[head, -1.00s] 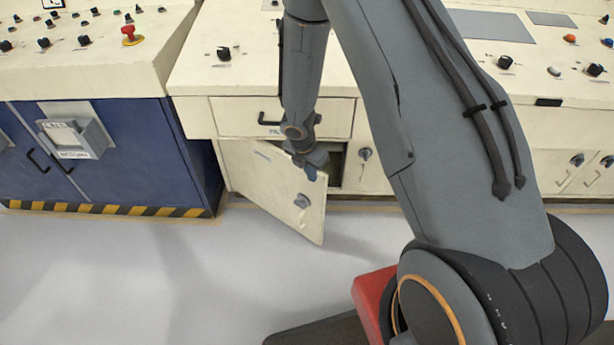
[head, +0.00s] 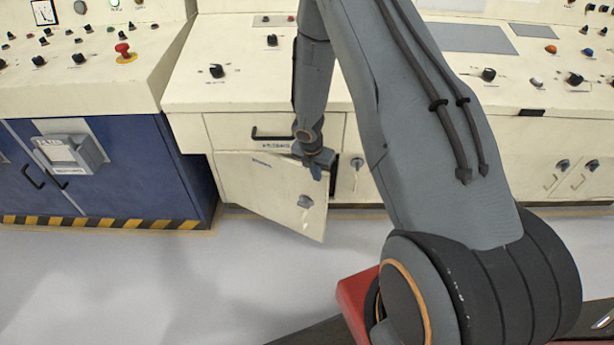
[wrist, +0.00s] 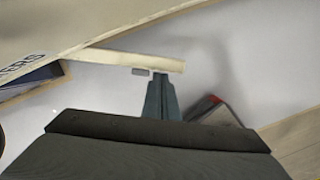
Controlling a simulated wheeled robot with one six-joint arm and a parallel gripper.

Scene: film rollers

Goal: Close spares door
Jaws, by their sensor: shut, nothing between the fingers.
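The spares door (head: 265,190) is a cream panel with a grey latch knob, low on the cream console. It stands partly open, hinged at its left, with its free right edge swung out toward me. My gripper (head: 317,172) is shut and empty at the top of the door near its free edge. In the wrist view the gripper fingers (wrist: 161,98) point at the door's top edge (wrist: 130,60), which runs across just beyond them. I cannot tell whether they touch it. The cabinet opening behind the door is mostly hidden.
A drawer with a black handle (head: 272,135) sits above the door. A cabinet panel with a key-like latch (head: 357,164) is to its right. A blue cabinet (head: 110,170) with a striped base stands at the left. The grey floor (head: 150,285) in front is clear.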

